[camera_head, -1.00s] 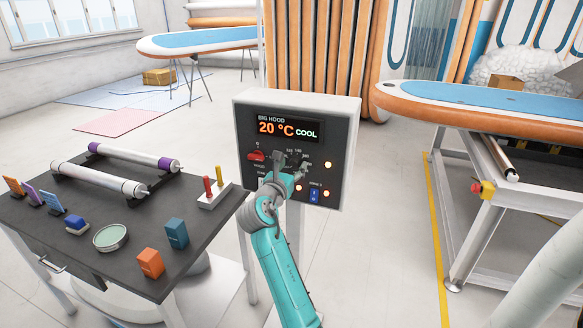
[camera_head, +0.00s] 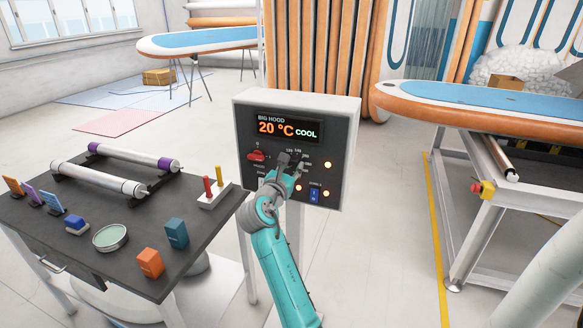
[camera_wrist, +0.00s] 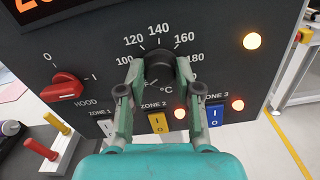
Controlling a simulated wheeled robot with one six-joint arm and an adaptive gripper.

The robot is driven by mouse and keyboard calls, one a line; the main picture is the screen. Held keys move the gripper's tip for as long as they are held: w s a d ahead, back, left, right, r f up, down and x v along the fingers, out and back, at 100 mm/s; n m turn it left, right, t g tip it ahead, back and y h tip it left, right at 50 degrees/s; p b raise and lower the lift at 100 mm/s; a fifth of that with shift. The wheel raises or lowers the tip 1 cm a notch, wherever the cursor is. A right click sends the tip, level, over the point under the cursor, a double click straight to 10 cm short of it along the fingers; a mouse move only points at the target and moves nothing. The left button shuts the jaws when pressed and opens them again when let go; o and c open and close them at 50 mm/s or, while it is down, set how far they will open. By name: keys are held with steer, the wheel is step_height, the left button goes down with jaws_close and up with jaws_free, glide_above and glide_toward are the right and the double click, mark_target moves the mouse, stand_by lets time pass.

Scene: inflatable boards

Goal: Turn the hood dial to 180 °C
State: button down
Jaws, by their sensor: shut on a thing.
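The black hood dial (camera_wrist: 159,66) sits on the dark front of the control box, inside a printed scale from 100 to 180 °C. My gripper (camera_wrist: 159,74) is shut on the dial, one finger on its left side and one on its right. The fingers partly cover the dial, and I cannot tell clearly where its pointer stands. In the head view my gripper (camera_head: 291,164) hides most of the dial. The display (camera_head: 287,129) reads 20 °C COOL.
The red hood switch (camera_wrist: 62,88) is left of the dial. Yellow (camera_wrist: 157,122) and blue (camera_wrist: 215,116) zone switches lie below it, close to my fingers. A dark table (camera_head: 120,205) with rollers and blocks stands at left. An orange-edged board (camera_head: 480,110) lies at right.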

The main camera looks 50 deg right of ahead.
steer(key=m, duration=0.5)
steer(key=shift+s+m, duration=0.1)
steer(key=shift+m, duration=0.2)
steer(key=m, duration=0.5)
steer(key=shift+f, duration=0.15)
steer(key=m, duration=0.5)
steer(key=shift+m, duration=0.4)
steer(key=m, duration=0.5)
steer(key=shift+f, duration=0.15)
steer(key=m, duration=0.5)
steer(key=shift+f, duration=0.1)
steer(key=m, duration=1)
steer(key=shift+m, duration=0.4)
steer(key=shift+w+m, duration=0.2)
steer(key=shift+m, duration=2.1)
